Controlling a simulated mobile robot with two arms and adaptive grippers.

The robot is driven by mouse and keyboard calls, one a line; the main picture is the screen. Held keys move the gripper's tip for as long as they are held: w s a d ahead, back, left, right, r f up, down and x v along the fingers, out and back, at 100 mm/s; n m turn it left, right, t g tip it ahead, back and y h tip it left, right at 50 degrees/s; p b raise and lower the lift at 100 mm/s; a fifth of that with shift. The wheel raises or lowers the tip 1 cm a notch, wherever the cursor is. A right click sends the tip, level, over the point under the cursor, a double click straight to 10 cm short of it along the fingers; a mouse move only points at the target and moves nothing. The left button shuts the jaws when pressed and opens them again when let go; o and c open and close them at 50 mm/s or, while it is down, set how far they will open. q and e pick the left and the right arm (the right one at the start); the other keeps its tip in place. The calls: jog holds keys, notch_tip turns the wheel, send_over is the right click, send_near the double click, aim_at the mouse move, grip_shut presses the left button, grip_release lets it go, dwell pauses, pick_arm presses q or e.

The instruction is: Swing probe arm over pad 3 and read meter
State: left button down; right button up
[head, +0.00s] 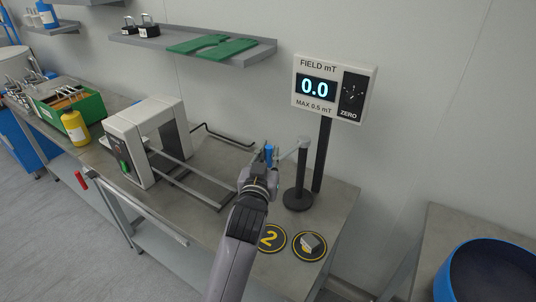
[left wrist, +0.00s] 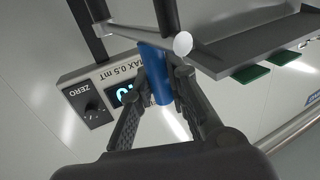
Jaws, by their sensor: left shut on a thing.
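My left gripper (head: 267,163) is shut on the blue handle (head: 269,151) of the probe arm; in the left wrist view the fingers (left wrist: 157,88) flank the blue handle (left wrist: 154,72). The pale probe arm (head: 289,153) runs from the black post (head: 298,190) toward the handle, above the bench. The field meter (head: 335,87) reads 0.0, with "MAX 0.5 mT" below and a ZERO knob. Pad 2 (head: 271,238) lies near the bench front. Another black, yellow-ringed pad (head: 309,255) to its right bears a grey block (head: 312,243) that hides its number. My right gripper is out of view.
A white and grey arch-shaped machine (head: 147,140) with rails stands left on the bench (head: 340,215). A yellow bottle (head: 75,127) and green bin (head: 88,108) are farther left. A shelf (head: 150,41) hangs above. A blue tub (head: 487,272) is at right.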

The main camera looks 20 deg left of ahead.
pick_arm(q)
jog(key=c, duration=2)
grip_release()
jog(key=shift+r, duration=0.25)
jog(key=o, duration=0.5)
jog(key=shift+w+d+f, duration=0.15)
jog(key=shift+c, duration=0.2)
notch_tip(320, 180, up, 10)
